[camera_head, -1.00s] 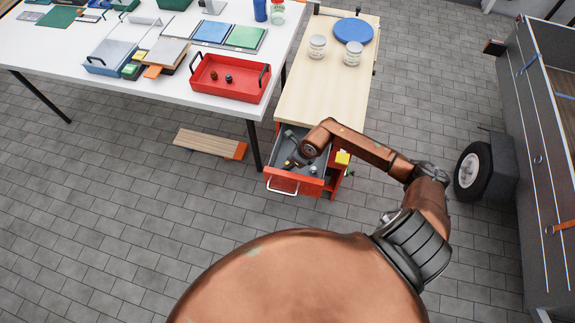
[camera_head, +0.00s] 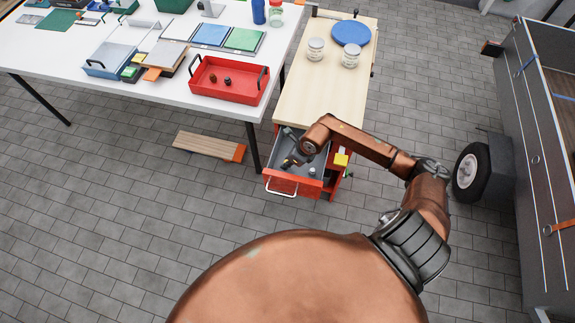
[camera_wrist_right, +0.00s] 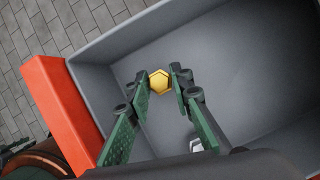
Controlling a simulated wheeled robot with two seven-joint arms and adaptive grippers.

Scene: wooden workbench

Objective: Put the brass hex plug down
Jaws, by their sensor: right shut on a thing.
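The brass hex plug (camera_wrist_right: 159,83) is a small gold-coloured hexagon, seen between the fingertips of my right gripper (camera_wrist_right: 160,79) in the right wrist view. The gripper is shut on it, inside the open grey-lined drawer (camera_wrist_right: 260,75). In the head view the drawer with its red front (camera_head: 291,184) is pulled out below the wooden worktop, and my right gripper (camera_head: 290,163) reaches down into it. The plug cannot be made out there. I cannot tell whether the plug touches the drawer floor. My left gripper is not in view.
A silvery metal piece (camera_wrist_right: 197,145) lies in the drawer near the gripper. The wooden worktop (camera_head: 318,95) holds two jars and a blue disc (camera_head: 351,32). A red tray (camera_head: 230,82) with two small dark pieces stands on the white table. Much of the drawer floor is bare.

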